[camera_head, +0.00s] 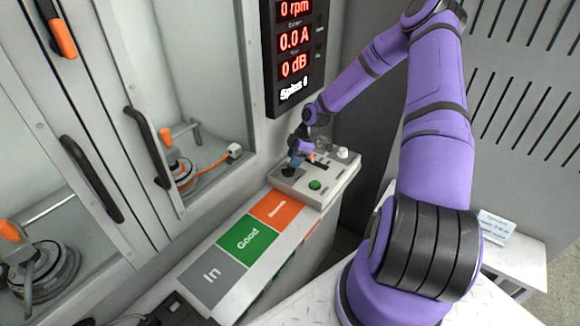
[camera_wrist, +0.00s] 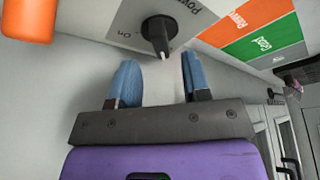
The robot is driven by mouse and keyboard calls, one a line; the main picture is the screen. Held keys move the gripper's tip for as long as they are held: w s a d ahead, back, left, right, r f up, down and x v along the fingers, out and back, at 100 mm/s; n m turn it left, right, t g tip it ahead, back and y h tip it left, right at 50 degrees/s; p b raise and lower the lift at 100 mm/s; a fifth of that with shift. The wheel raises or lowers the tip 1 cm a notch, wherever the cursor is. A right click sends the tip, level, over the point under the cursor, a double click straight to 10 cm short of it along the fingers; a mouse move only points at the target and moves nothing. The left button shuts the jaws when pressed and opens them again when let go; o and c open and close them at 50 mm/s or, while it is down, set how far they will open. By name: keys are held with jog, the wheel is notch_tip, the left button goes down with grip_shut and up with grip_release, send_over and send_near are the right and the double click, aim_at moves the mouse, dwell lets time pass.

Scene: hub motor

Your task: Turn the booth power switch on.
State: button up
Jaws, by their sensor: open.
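The booth power switch (camera_wrist: 158,32) is a black rotary knob with a white-tipped pointer on a grey panel marked "Power" and "On". In the wrist view its pointer aims down, and the "On" mark lies to its left. In the head view the control box (camera_head: 335,182) stands at the end of the bench, and my arm partly hides its knob. My gripper (camera_wrist: 158,62) has its two blue fingers apart with nothing between them. The knob lies just beyond the fingertips, roughly centred between them. In the head view my gripper (camera_head: 302,155) is over the box's left side.
The box also has a green button (camera_head: 315,185) and a white knob (camera_head: 343,153). A dark display (camera_head: 293,50) above reads 0 rpm, 0.0 A, 0 dB. Labelled grey, green and orange areas (camera_head: 248,238) lie in front. Glass doors with black handles (camera_head: 92,178) stand left.

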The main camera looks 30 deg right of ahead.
aim_at(288, 170)
jog(key=shift+x, duration=2.15)
jog(key=shift+a, duration=0.1)
grip_shut()
